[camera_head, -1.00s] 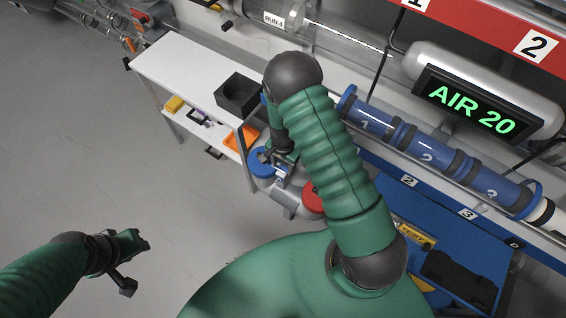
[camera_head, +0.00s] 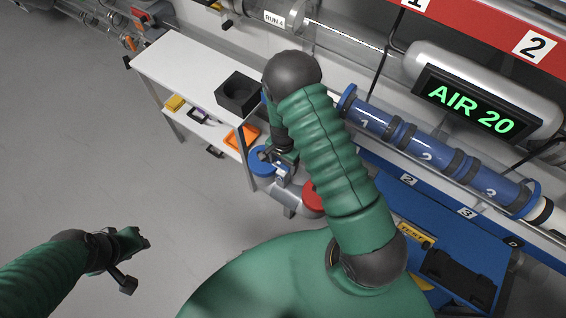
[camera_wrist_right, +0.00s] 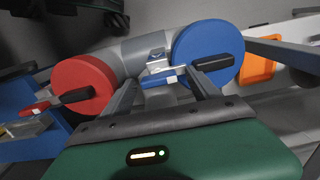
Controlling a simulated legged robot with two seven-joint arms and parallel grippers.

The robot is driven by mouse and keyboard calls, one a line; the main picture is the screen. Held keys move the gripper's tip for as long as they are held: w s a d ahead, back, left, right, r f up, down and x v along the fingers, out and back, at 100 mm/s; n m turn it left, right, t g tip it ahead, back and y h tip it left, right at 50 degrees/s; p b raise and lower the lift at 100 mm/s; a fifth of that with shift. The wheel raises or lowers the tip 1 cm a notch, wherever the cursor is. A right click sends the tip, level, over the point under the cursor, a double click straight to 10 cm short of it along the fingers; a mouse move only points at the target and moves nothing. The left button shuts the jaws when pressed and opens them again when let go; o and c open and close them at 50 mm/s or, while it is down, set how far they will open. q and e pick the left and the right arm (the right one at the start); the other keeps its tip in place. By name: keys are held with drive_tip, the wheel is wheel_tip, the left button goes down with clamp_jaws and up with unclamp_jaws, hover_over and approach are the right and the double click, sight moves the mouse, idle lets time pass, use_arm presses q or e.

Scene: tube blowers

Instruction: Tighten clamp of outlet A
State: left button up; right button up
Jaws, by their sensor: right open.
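A blue round cap (camera_head: 262,162) with a black handle and a red round cap (camera_head: 313,197) sit on grey pipe fittings below the bench. In the right wrist view the blue cap (camera_wrist_right: 208,52) is at the right and the red cap (camera_wrist_right: 83,85) at the left. A small metal clamp with a blue part (camera_wrist_right: 158,68) is on the grey pipe between them. My right gripper (camera_wrist_right: 161,82) is open, its fingers on either side of the clamp; contact is unclear. No label A is readable. My left gripper (camera_head: 138,243) hangs over bare floor, its jaws unclear.
A white table (camera_head: 190,65) holds a black box (camera_head: 239,93); an orange tray (camera_head: 241,138) is on its lower shelf. Blue tubes (camera_head: 425,152) and an AIR 20 display (camera_head: 470,106) are at the right. The floor at the left is clear.

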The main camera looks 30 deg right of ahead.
sight(283, 165)
wheel_tip(283, 165, up, 17)
drive_tip(key=p, duration=0.4)
